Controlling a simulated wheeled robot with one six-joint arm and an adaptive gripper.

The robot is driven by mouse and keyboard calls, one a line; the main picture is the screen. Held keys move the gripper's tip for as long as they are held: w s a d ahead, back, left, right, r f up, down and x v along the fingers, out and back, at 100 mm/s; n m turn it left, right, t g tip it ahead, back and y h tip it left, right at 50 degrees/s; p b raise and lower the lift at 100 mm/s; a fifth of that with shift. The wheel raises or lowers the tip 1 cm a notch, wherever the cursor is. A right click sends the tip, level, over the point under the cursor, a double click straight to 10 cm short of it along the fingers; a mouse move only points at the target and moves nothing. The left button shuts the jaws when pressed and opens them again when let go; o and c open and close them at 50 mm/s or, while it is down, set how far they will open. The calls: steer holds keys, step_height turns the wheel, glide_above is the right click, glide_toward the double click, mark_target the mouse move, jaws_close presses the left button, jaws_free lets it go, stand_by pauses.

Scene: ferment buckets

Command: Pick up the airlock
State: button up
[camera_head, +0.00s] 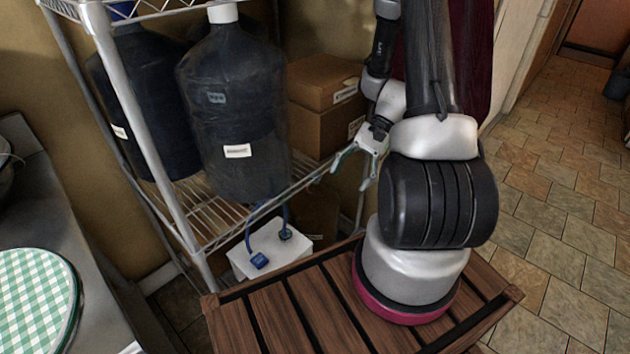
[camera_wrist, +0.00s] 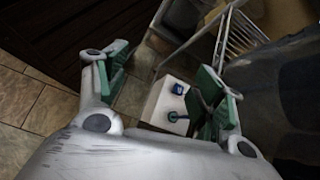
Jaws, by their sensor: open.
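My gripper (camera_head: 353,172) is open and empty beside the wire shelf, behind my own arm in the head view. In the wrist view its two green-padded fingers (camera_wrist: 164,72) stand wide apart. I cannot make out a clear airlock in either view. Two small blue pieces, one squarish (camera_head: 259,261) and one rounder (camera_head: 286,234), each with a blue stem or cord, are at a white box (camera_head: 270,250) low by the shelf. The wrist view shows the squarish piece (camera_wrist: 178,89) and the rounder one (camera_wrist: 174,117) beyond the fingers; I cannot tell whether either is the airlock.
A wire shelf (camera_head: 205,222) holds large dark carboys (camera_head: 232,115) and cardboard boxes (camera_head: 322,130). Its metal post (camera_head: 140,130) stands at the front. A slatted wooden surface (camera_head: 290,315) lies below my arm. A counter is at left; tiled floor (camera_head: 560,230) is open at right.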

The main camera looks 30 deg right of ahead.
steer(key=w+a+f+m+t+y, duration=0.2)
steer(key=w+f+m+t, duration=0.25)
steer(key=f, duration=0.55)
steer(key=w+a+f+m+t+y, duration=0.25)
steer(key=f+m, duration=0.35)
steer(key=f, duration=0.4)
steer(key=m+t+h, duration=1)
steer(key=m+t, duration=0.2)
steer(key=t, duration=0.1)
glide_toward(318, 180)
steer(key=x, duration=0.2)
steer(key=w, duration=0.3)
steer(key=shift+a+f+n+t, duration=0.1)
steer(key=shift+a+n+t, duration=0.15)
steer(key=shift+a+t, duration=0.1)
steer(key=x, duration=0.5)
steer(key=shift+w+d+r, duration=0.1)
steer(key=shift+d+r, duration=0.05)
steer(key=shift+r, duration=0.05)
steer(key=c, duration=1.2)
steer(key=shift+o, duration=0.2)
steer(key=shift+r, duration=0.1)
